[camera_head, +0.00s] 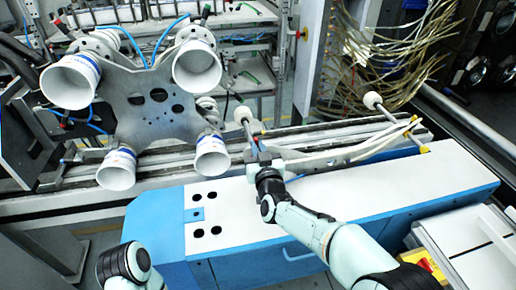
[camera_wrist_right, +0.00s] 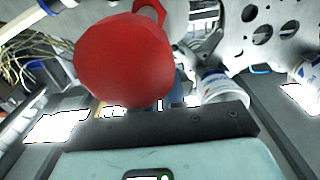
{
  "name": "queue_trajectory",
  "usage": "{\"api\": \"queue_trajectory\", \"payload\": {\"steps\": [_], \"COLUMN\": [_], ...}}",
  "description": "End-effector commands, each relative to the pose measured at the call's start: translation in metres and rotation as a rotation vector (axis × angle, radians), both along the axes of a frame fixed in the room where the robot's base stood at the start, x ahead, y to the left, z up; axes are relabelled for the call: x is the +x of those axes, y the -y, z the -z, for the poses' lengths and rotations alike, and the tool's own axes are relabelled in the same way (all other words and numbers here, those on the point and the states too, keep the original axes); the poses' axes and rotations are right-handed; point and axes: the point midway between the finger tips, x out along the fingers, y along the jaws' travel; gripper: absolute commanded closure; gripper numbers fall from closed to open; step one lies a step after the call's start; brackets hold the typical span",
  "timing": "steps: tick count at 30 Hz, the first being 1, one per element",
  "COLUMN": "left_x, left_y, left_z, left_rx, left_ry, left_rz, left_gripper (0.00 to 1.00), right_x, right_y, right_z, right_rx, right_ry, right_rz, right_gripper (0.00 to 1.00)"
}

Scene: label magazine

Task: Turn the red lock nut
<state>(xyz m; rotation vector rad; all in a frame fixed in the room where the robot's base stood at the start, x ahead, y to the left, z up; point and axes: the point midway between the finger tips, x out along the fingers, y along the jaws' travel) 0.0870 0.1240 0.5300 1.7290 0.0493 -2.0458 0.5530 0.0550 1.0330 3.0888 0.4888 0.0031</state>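The red lock nut (camera_wrist_right: 125,60) fills the upper left of the right wrist view as a large rounded red body with a small loop on top. In the head view only a small red patch (camera_head: 257,136) shows beside the tip of my right gripper (camera_head: 261,152). My right gripper reaches up to the rail and is at or very close to the red part. Its fingers are largely hidden, so I cannot tell whether they touch or grip it. Of my left arm, only a link shows at the bottom left; its gripper is out of view.
A metal plate (camera_head: 152,122) carrying several white cups stands left of my right gripper. White rods with round ends (camera_head: 372,100) lie along the rail to the right. A blue and white cabinet (camera_head: 400,190) lies beneath my right arm. Loose cables hang behind.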

Motion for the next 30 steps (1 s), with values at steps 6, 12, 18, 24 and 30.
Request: {"api": "queue_trajectory", "payload": {"steps": [6, 12, 18, 24, 30], "left_x": [0.000, 0.000, 0.001, 0.002, 0.004], "left_y": [0.000, 0.000, 0.000, 0.000, 0.000], "left_z": [0.000, 0.000, 0.003, 0.007, 0.010], "left_rx": [0.000, 0.000, 0.001, 0.001, 0.002], "left_ry": [0.000, 0.000, 0.004, 0.011, 0.016], "left_rz": [0.000, 0.000, -0.001, -0.003, -0.003], "left_gripper": [0.51, 0.51, 0.51, 0.51, 0.51], "right_x": [0.000, -0.001, -0.021, -0.062, -0.101], "right_y": [0.000, 0.000, 0.007, 0.020, 0.033], "right_z": [0.000, 0.000, 0.000, 0.000, 0.000], "right_rx": [-0.003, -0.001, 0.001, 0.001, 0.001], "right_ry": [0.002, 0.000, 0.000, 0.000, 0.001], "right_rz": [-0.001, -0.001, -0.001, -0.002, -0.002], "right_gripper": [0.64, 0.64, 0.64, 0.64, 0.64]}}
